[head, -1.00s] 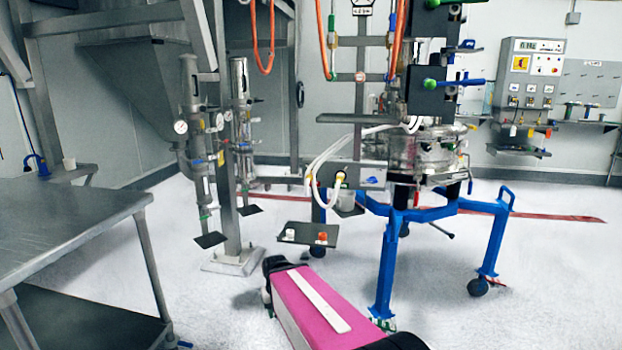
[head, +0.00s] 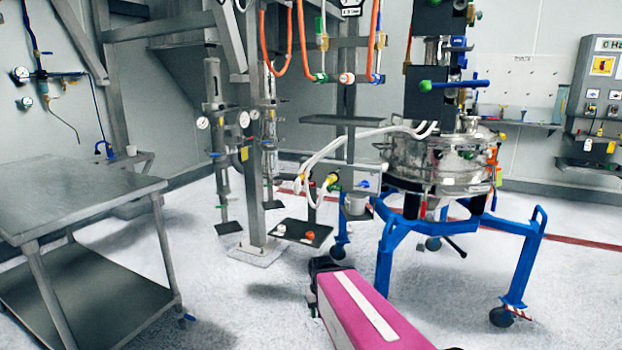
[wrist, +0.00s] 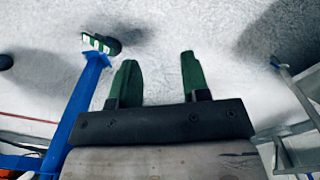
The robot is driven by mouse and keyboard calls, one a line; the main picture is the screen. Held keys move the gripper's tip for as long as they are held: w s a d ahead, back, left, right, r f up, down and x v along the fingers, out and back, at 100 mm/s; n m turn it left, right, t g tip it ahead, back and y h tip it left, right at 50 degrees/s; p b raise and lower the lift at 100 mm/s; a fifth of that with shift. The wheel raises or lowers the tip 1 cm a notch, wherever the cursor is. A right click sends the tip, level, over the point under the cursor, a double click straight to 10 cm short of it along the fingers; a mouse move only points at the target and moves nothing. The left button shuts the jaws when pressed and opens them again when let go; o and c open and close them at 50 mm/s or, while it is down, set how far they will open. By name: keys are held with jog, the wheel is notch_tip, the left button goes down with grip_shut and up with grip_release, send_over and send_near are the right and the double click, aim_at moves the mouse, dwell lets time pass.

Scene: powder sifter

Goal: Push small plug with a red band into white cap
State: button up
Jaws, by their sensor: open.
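A small white piece (head: 280,230), which looks like the white cap, sits on a small dark shelf (head: 290,238) in the head view. A small orange-red piece (head: 309,235) sits to its right on the same shelf. It may be the plug with the red band, but it is too small to tell. My gripper (wrist: 156,62) shows in the wrist view with its two green fingers wide apart and nothing between them. It is over pale floor, away from both pieces. Neither piece shows in the wrist view.
The steel sifter (head: 440,160) stands on a blue wheeled frame (head: 385,255) right of the shelf. A steel post (head: 256,180) is just left of the shelf. A metal table (head: 75,195) fills the left side. Pale floor (head: 235,300) lies open between table and my arm.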

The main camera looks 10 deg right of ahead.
jog(key=o, duration=0.4)
jog(key=shift+w, duration=0.2)
jog(key=shift+c, duration=0.2)
jog(key=w+d+r+n+t+h, duration=0.25)
jog(key=w+r+h, duration=0.2)
jog(key=w, duration=0.45)
jog(key=n+t+h, duration=0.6)
jog(key=n+t, duration=0.2)
jog(key=t, duration=0.4)
send_near(304, 176)
jog(key=w, duration=0.3)
jog(key=shift+w+d+f, duration=0.15)
jog(key=shift+d+f, duration=0.2)
jog(key=shift+d, duration=0.1)
jog(key=shift+x, duration=4.45)
